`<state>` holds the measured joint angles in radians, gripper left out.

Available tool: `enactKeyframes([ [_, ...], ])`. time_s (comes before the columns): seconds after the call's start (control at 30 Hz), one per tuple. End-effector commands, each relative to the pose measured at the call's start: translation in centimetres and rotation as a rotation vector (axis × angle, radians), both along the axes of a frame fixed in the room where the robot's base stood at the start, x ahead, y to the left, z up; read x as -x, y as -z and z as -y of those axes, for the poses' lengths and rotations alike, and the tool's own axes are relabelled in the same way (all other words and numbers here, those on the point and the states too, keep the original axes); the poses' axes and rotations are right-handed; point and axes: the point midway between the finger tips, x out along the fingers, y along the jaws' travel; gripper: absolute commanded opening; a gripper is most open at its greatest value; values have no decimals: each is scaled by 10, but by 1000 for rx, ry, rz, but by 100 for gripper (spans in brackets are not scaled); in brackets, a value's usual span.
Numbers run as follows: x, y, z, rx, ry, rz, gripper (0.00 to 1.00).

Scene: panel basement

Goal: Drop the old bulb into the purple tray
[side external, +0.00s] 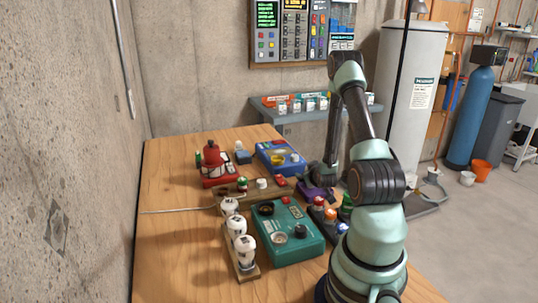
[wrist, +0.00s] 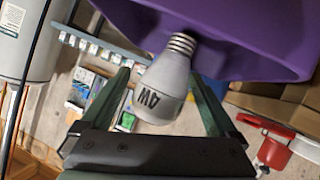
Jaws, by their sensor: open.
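The old bulb (wrist: 165,85) is pale grey with "4W" on its body and a metal screw end. In the wrist view it lies between the two fingers of my gripper (wrist: 158,76), with a gap on both sides. Its screw end overlaps the purple tray (wrist: 250,45); I cannot tell whether they touch. In the side view the purple tray (side external: 313,192) is partly hidden by my gripper (side external: 322,176), which is low over it. The bulb cannot be made out there.
A teal box (side external: 290,245) with knobs stands in front of the tray. Several white bulbs (side external: 238,228) stand in a wooden rack left of it. A blue box (side external: 280,157) and a red device (side external: 213,165) are behind.

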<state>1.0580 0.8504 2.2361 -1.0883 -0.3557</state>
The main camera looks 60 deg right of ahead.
Motion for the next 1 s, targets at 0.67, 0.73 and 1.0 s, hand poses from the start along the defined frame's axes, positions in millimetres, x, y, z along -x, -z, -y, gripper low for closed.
enactKeyframes([
  [0.67,32,-29,-57,-1,0,-1,95],
  [0.73,32,-29,-57,-1,0,-1,95],
  [1.0,25,-33,-56,1,-12,4,95],
])
